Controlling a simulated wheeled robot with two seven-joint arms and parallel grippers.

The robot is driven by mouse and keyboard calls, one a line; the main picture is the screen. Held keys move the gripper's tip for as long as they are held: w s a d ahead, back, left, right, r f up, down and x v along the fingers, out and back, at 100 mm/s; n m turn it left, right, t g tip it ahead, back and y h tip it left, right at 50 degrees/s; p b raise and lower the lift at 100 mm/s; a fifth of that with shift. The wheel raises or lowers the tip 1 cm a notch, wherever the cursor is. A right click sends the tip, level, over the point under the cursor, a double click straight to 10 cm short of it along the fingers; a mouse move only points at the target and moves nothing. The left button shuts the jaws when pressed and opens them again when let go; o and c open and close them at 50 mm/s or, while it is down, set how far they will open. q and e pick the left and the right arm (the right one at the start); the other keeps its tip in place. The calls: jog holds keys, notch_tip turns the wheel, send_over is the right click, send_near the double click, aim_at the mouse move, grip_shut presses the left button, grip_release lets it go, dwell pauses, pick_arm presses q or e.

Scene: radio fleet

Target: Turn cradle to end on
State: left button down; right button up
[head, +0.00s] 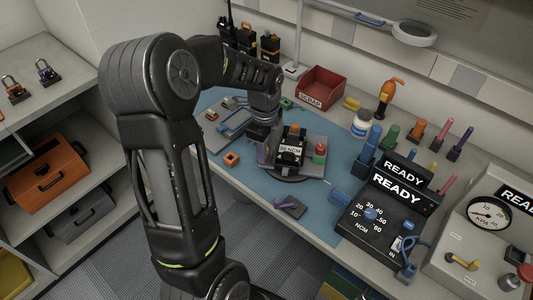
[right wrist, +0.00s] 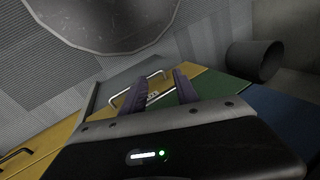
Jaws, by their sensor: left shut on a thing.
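The cradle (head: 312,167) is a grey platform on a dark round base, standing on the blue mat.
A blue mat (head: 245,187) covers the bench, with an orange part (head: 231,159) and a purple-grey part (head: 290,206) on it. A red scrap bin (head: 321,90) stands behind. A READY console (head: 385,212) stands right. Yellow, green and blue drawers (right wrist: 187,92) are before my right gripper.

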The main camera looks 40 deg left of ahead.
pick_arm(q)
jog(key=shift+w+a+m, duration=0.4)
jog(key=shift+a+m, duration=0.1)
jog(key=shift+m, duration=0.35)
jog(key=shift+w+a+m, duration=0.4)
jog(key=shift+a+m, duration=0.05)
jog(key=shift+m, duration=0.4)
jog(key=shift+w+a+m, duration=0.4)
jog(key=shift+w+m, duration=0.15)
jog(key=shift+m, duration=0.45)
jog(key=c, duration=1.3)
grip_release()
notch_tip(320, 180, up, 8)
jog(key=shift+f, duration=0.1)
